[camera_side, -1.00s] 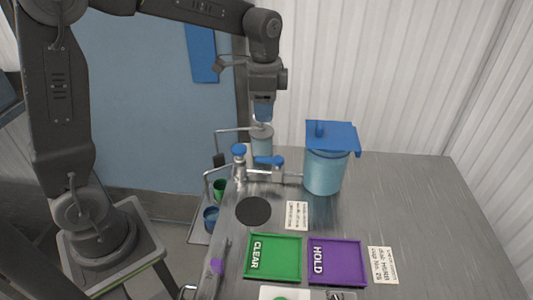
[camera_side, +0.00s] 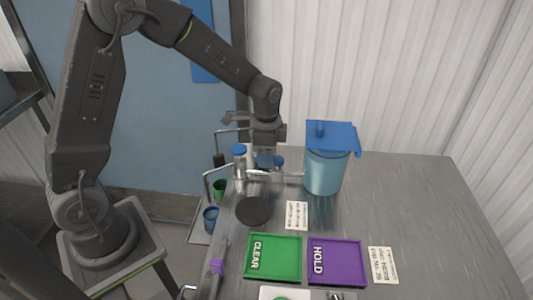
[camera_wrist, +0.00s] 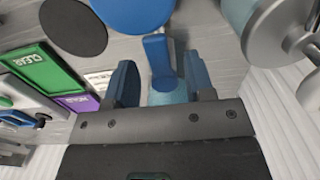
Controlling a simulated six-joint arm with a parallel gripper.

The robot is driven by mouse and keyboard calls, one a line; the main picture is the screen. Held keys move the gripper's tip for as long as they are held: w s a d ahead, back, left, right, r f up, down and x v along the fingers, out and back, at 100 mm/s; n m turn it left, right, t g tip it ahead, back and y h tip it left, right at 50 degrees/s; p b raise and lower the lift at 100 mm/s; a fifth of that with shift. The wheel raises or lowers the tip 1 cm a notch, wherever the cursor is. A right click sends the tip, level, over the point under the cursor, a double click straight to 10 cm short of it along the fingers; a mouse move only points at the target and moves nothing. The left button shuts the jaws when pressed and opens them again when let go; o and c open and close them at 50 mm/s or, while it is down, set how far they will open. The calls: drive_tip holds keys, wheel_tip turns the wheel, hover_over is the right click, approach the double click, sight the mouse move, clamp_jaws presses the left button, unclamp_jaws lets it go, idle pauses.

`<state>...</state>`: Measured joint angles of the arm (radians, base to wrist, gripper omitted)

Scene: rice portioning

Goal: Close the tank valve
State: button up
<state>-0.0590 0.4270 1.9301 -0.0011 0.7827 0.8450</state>
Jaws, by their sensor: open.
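The tank (camera_side: 325,172) is a translucent blue cylinder with a blue lid, standing at the back of the table. A metal pipe (camera_side: 288,173) runs left from it to the valve. The blue valve handle (camera_wrist: 157,56) shows in the wrist view as an upright bar between my fingers. In the side view its blue part (camera_side: 279,161) is partly hidden by my gripper. My gripper (camera_wrist: 162,82) is open, with one blue finger on each side of the handle. I cannot tell whether either finger touches it. In the side view my gripper (camera_side: 266,158) is low over the valve.
A blue-capped post (camera_side: 239,161) stands close left of my gripper. A dark round pad (camera_side: 254,211), a green CLEAR tray (camera_side: 250,272) and a purple HOLD tray (camera_side: 360,276) lie nearer the front. Cups hang at the table's left edge. The table's right side is clear.

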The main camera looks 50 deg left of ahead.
drive_tip(key=shift+f, duration=0.2)
clamp_jaws()
idle(0.4)
